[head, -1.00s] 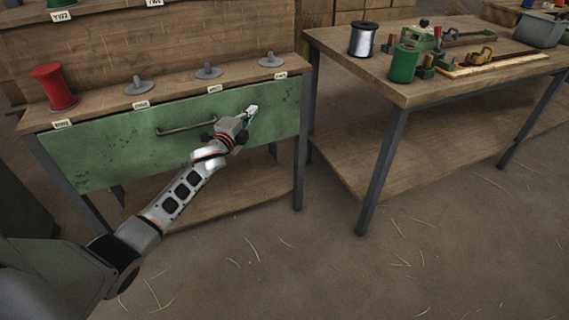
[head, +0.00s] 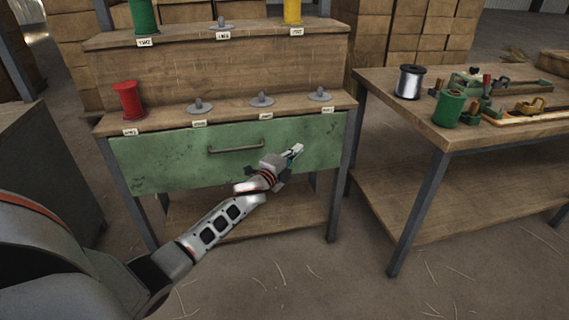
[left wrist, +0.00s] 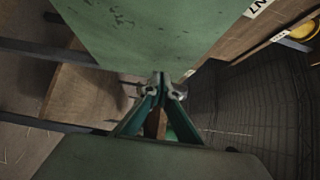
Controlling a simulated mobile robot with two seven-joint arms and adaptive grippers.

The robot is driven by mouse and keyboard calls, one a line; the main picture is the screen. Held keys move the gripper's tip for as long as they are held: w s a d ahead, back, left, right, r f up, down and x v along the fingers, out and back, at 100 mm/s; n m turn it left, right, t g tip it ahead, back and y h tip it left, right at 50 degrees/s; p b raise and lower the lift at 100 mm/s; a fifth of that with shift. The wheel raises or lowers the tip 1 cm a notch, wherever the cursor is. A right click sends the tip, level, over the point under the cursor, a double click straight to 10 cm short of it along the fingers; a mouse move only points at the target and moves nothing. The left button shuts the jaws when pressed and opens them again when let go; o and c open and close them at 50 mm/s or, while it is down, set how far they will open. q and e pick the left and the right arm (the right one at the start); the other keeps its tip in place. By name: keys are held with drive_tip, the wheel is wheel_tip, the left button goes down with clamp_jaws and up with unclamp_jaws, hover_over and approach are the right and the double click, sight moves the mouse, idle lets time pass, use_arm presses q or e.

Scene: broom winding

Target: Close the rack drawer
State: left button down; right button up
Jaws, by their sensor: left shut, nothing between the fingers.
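The rack drawer (head: 180,160) has a wide, worn green front with a grey bar handle (head: 236,147), below the rack's lower wooden shelf. Its front looks close to flush with the rack; any small gap is hard to judge. My left gripper (head: 297,150) is shut and empty, at the right part of the drawer front, right of the handle and not on it. In the left wrist view the shut fingertips (left wrist: 163,88) overlap the edge of the green front (left wrist: 150,35); I cannot tell whether they touch it. My right gripper is not in view.
The rack's lower shelf (head: 160,117) bears a red spool (head: 127,100) and several grey spool holders. Green (head: 143,14) and yellow (head: 292,10) spools stand on the upper shelf. A workbench (head: 475,145) with spools and tools stands to the right. Open floor lies in front.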

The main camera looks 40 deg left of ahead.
use_arm(q)
drive_tip(key=s+p, duration=0.1)
drive_tip(key=s, duration=0.6)
drive_tip(key=shift+s+d+p, duration=0.3)
drive_tip(key=shift+s+d, duration=0.05)
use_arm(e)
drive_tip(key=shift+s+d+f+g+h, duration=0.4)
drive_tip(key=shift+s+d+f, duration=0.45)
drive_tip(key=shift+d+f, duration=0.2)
